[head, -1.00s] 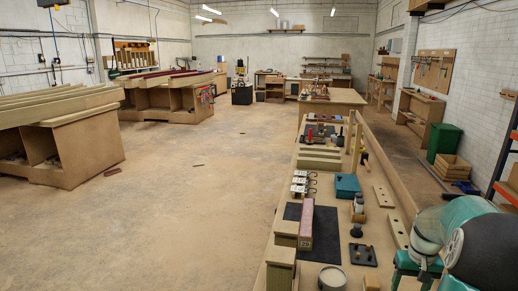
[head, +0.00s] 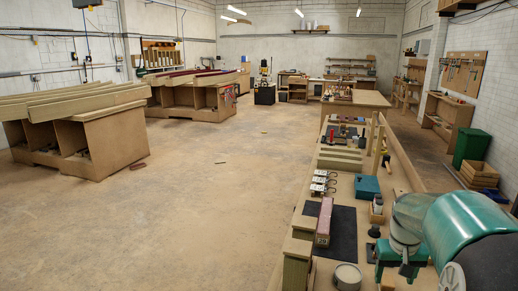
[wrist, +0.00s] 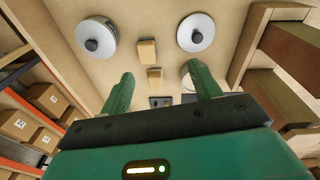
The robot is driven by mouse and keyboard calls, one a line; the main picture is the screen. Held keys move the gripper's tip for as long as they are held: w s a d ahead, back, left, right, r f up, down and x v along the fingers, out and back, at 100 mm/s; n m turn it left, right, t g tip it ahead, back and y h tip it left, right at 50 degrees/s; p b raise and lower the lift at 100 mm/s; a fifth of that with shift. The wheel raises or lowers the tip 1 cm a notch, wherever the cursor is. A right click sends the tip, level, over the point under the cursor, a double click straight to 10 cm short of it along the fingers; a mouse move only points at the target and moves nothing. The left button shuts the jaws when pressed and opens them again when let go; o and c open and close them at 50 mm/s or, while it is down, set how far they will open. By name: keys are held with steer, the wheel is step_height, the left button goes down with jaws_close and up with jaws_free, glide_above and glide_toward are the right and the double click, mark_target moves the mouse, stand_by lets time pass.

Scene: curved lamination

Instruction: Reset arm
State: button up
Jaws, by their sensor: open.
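My gripper (wrist: 161,88) shows in the wrist view with its two green fingers spread apart. Nothing is between the fingertips. Beyond them is a pale wooden surface with two round silver discs with dark knobs, one at the left (wrist: 97,42) and one at the right (wrist: 196,32). Two small wooden blocks sit between the discs, the larger one (wrist: 147,51) above. In the head view, teal and black parts of my arm fill the lower right corner over the bench. I cannot make out the fingers there.
A long workbench (head: 345,222) runs along the right with a teal box (head: 367,187), a reddish block (head: 324,222) and a round tin (head: 347,276) on it. A green bin (head: 472,147) stands behind it. The floor (head: 210,215) at left centre is open.

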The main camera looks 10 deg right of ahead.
steer(key=s+a+r+n+t, duration=0.1)
steer(key=a+r, duration=0.2)
steer(key=a, duration=0.5)
steer(key=s+a+r+n+t, duration=0.1)
steer(key=a+r, duration=0.2)
steer(key=a, duration=0.4)
steer(key=s+a+r+n+t, duration=0.1)
steer(key=s+a, duration=0.3)
steer(key=a, duration=0.3)
steer(key=s+a+n+t+y, duration=0.1)
steer(key=s+a, duration=0.3)
steer(key=a, duration=0.3)
steer(key=shift+r+n+t, duration=0.3)
steer(key=shift+r+t, duration=0.1)
steer(key=shift+a, duration=0.1)
